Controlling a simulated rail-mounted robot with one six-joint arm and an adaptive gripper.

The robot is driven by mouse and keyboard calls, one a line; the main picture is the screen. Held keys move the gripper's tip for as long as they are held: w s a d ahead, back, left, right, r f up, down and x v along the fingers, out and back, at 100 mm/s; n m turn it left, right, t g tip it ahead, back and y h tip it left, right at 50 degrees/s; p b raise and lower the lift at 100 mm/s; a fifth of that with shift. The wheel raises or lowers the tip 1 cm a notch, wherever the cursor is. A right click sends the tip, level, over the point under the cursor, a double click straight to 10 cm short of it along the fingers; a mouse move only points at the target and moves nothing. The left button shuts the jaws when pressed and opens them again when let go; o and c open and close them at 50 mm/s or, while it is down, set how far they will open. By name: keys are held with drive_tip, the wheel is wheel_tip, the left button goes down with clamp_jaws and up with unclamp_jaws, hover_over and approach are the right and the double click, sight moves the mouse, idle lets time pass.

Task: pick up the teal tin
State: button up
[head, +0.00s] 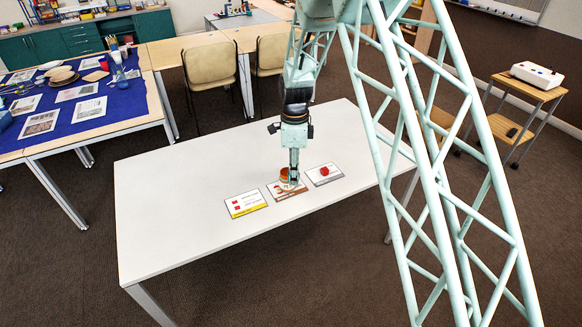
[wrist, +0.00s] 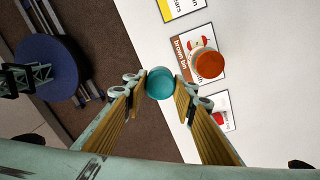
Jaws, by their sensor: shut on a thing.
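The teal tin (wrist: 160,84) shows in the wrist view as a round teal top between the two fingertips. My gripper (wrist: 158,80) is shut on it, with one finger against each side. In the head view my gripper (head: 293,180) points down over the white table, close to the middle card.
An orange-topped tin (wrist: 208,64) stands on the brown-banded card (wrist: 183,68), close to my gripper. A yellow-banded card (head: 246,204) lies to its left and another card (head: 324,174) to its right. The rest of the white table (head: 180,210) is clear.

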drive_tip(key=shift+s+d+r, duration=0.1)
drive_tip(key=shift+s+d, duration=0.15)
drive_tip(key=shift+s, duration=0.7)
drive_tip(key=shift+s+d+r, duration=0.1)
drive_tip(key=shift+s+d, duration=0.2)
drive_tip(key=shift+s, duration=0.65)
drive_tip(key=shift+s+d+r, duration=0.1)
drive_tip(key=shift+s+d, duration=0.15)
drive_tip(key=shift+s, duration=0.7)
drive_tip(key=shift+f, duration=0.1)
